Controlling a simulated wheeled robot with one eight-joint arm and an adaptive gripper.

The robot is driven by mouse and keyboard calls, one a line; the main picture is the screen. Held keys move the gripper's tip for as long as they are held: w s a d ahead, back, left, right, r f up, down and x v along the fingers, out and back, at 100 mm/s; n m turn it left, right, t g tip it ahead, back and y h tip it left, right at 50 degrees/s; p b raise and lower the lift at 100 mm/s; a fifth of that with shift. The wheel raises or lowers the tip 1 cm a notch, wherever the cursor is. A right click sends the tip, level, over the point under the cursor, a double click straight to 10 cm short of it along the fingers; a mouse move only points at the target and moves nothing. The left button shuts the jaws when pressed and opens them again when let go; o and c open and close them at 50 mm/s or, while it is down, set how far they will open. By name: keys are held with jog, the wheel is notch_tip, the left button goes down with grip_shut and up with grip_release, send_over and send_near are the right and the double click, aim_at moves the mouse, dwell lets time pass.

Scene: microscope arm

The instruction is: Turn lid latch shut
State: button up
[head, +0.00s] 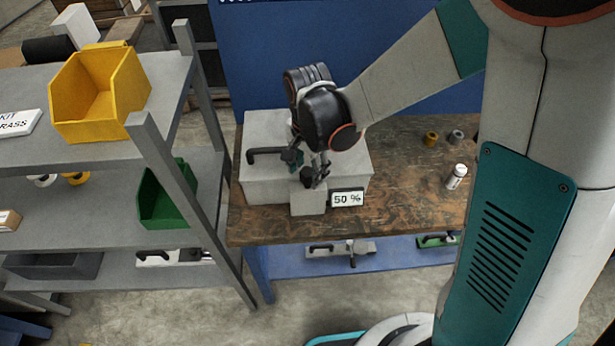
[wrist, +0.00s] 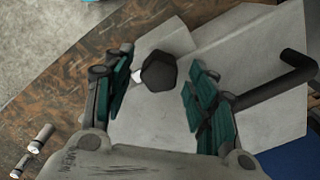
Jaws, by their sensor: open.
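A light grey box (head: 265,185) with a lid stands on the wooden workbench. A black bar handle (head: 264,155) sticks out at its left; the handle also shows in the wrist view (wrist: 275,82). A dark faceted latch knob (wrist: 158,72) sits on a small grey block (head: 309,203) at the box's front. My gripper (head: 305,166) is over this front part, pointing down. In the wrist view my gripper (wrist: 158,66) is open, with one teal-padded finger on either side of the knob and gaps between. I cannot tell how far down the fingers reach around it.
A "50 %" sign (head: 347,198) stands right beside the block. A white bottle (head: 456,177) and small brass and grey rings (head: 432,138) are on the bench (head: 400,213) farther right. A grey shelf rack (head: 205,165) with yellow and green bins stands close on the left.

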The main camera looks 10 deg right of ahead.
jog(key=shift+f, duration=0.65)
jog(key=shift+c, duration=0.4)
jog(key=c, duration=1)
jog(key=shift+o, duration=0.2)
